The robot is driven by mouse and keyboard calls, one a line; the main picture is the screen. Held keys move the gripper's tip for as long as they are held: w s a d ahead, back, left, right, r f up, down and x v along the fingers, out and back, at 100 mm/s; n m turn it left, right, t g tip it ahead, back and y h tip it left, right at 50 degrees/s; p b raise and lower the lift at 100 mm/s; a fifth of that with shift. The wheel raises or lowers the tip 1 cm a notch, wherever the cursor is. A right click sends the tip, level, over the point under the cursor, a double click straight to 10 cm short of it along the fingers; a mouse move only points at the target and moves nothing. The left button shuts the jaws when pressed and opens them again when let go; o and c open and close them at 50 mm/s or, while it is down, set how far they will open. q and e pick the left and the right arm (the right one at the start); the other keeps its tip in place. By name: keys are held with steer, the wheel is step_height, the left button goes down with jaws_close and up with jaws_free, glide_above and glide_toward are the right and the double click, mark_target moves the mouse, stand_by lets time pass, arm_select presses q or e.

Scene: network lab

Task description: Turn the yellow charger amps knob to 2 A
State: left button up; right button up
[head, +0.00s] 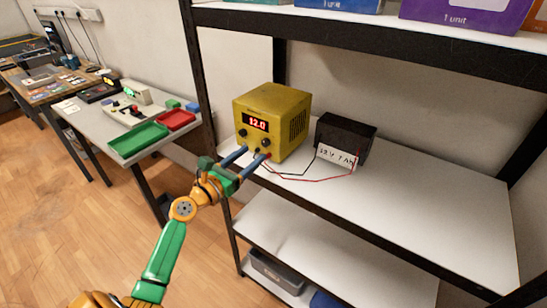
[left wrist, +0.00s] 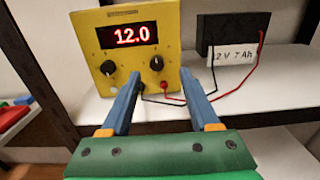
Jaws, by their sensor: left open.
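The yellow charger (head: 272,121) stands on the white shelf, its red display reading 12.0. In the left wrist view its front panel (left wrist: 140,75) shows two black knobs, a left knob (left wrist: 108,67) and a right knob (left wrist: 157,63); their labels are too small to read. My left gripper (head: 252,152) is in front of the panel with its blue fingers apart and nothing between them. In the left wrist view the gripper (left wrist: 160,90) has its fingertips low on either side of the right knob; I cannot tell whether they touch the panel. My right gripper is not in view.
A black battery (head: 345,138) labelled 12 V 7 Ah stands right of the charger, joined to it by red and black leads (head: 310,180). A dark shelf post (head: 205,90) rises at the left. The shelf's right part (head: 430,205) is clear.

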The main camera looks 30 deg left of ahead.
mark_target(264, 144)
arm_select(q)
steer(key=w, duration=0.5)
steer(key=shift+w+a+f, duration=0.15)
steer(key=shift+a+f, duration=0.1)
steer(key=shift+f, duration=0.1)
steer(key=shift+w+d, duration=0.1)
steer(key=shift+w, duration=0.05)
steer(key=shift+d+r, duration=0.15)
steer(key=shift+r, duration=0.05)
steer(key=shift+f, duration=0.1)
jaws_close()
